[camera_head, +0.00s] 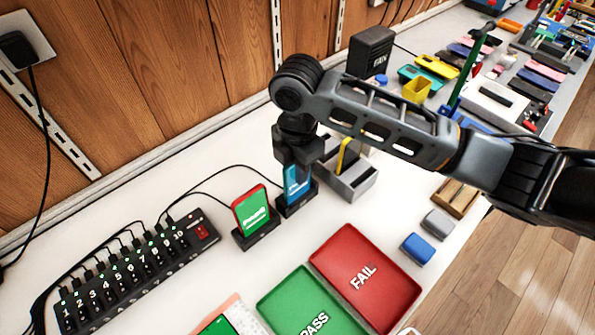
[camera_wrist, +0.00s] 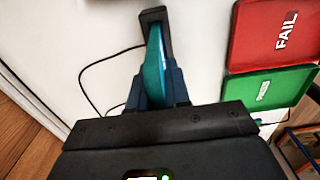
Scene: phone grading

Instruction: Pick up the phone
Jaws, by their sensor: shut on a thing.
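A phone with a blue screen (camera_head: 297,183) stands upright in a small black dock (camera_head: 287,208) on the white table. My gripper (camera_head: 298,160) comes down from above and is shut on this phone's upper part. In the wrist view the phone (camera_wrist: 154,62) shows as a teal edge between the fingers (camera_wrist: 156,88), with a black dock end (camera_wrist: 154,16) beyond it. The phone's lower end is in the dock, as far as I can see. A second phone, with a green screen and red case (camera_head: 251,209), stands in its own dock just left.
A numbered black charging hub (camera_head: 135,270) with cables lies left. A green PASS tray (camera_head: 300,300) and red FAIL tray (camera_head: 365,270) lie in front. A grey holder (camera_head: 352,182) stands close right of the held phone. Small blue (camera_head: 417,248) and grey (camera_head: 438,222) blocks lie right.

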